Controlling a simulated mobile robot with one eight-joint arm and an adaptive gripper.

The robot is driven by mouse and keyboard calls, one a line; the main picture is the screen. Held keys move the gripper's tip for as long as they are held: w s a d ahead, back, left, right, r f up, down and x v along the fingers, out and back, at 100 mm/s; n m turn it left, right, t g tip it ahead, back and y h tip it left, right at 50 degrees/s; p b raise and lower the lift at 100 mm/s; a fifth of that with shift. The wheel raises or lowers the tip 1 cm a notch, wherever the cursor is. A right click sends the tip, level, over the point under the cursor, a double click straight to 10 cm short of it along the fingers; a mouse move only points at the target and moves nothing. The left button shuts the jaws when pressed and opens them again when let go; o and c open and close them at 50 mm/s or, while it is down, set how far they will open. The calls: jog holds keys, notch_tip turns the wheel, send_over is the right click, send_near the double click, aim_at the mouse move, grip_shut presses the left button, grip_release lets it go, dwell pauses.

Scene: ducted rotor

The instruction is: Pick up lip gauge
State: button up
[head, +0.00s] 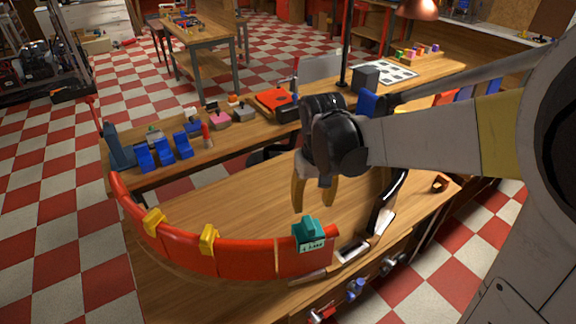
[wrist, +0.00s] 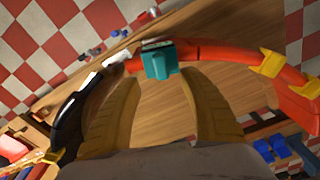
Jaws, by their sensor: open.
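The lip gauge looks to be the teal block (head: 307,231) with a white label, seated on the top edge of the red curved duct wall (head: 235,257). In the wrist view the teal block (wrist: 159,61) shows between and beyond my fingertips, at the red rim (wrist: 215,53). My gripper (head: 314,207) has yellow-brown fingers pointing down, above the wooden bench and a little behind the teal block. In the wrist view my gripper (wrist: 165,85) is open, with nothing between its fingers. The underside of the teal block is hidden.
Two yellow clamps (head: 154,221) (head: 208,238) sit on the red wall to the left. A black curved section (head: 386,202) stands at the right. Blue blocks (head: 163,152) line the back left bench. Bare wood (head: 215,205) lies inside the ring.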

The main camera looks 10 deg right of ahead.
aim_at(309, 223)
jog(key=shift+w+f+g, duration=0.1)
jog(key=shift+w+g, duration=0.2)
jog(key=shift+w, duration=0.15)
notch_tip(309, 223, down, 5)
jog(key=shift+a+f+b, duration=0.1)
jog(key=shift+b, duration=0.5)
jog(key=shift+w+f+b, duration=0.1)
jog(key=shift+f+b, duration=0.85)
jog(key=shift+f, duration=1.75)
grip_shut()
